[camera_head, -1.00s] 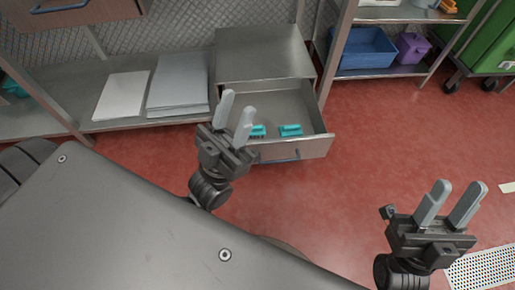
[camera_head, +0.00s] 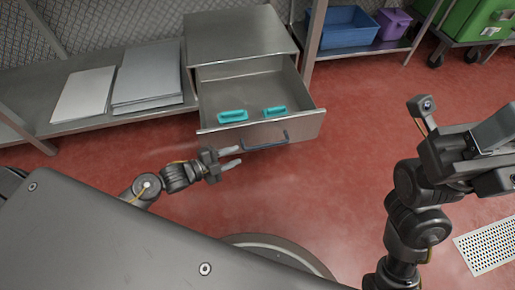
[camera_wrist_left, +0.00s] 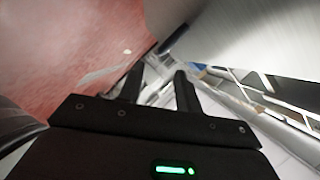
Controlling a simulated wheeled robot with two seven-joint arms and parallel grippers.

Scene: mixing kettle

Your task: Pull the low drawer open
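The low drawer (camera_head: 213,134) stands pulled out from a grey metal cabinet (camera_head: 240,35), its inside showing. Its dark bar handle (camera_head: 266,142) is on the front face. My left gripper (camera_head: 241,156) is open and empty, just left of the handle in the head view and apart from it. In the left wrist view its two dark fingers (camera_wrist_left: 157,80) are spread; a dark bar that may be the handle lies beyond them, blurred. My right gripper (camera_head: 492,145) is raised at the right edge, partly cut off, so its opening cannot be judged.
Two teal items (camera_head: 233,116) (camera_head: 275,111) lie inside the drawer. Grey sheet stacks (camera_head: 148,75) lie on the low shelf (camera_head: 30,90) at left. A blue bin (camera_head: 340,28) and a purple bin (camera_head: 392,22) stand at right. Red floor (camera_head: 340,170) is clear before the drawer.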

